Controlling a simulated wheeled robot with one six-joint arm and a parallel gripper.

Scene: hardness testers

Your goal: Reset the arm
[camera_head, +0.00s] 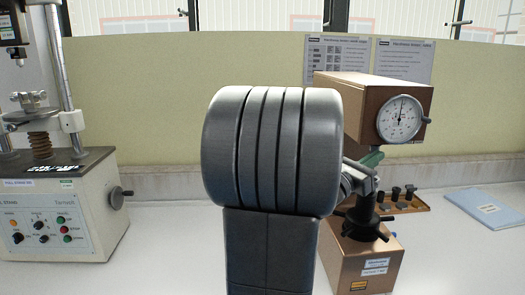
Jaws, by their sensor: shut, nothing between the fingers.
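A thick dark grey arm link of mine with a ribbed round joint (272,150) fills the middle of the view, close to the camera and standing upright.
A brown hardness tester (362,100) with a round dial stands behind my arm at right. A grey tester with a control panel (60,225) stands at left. A blue booklet (490,208) lies at far right. White bench shows between them.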

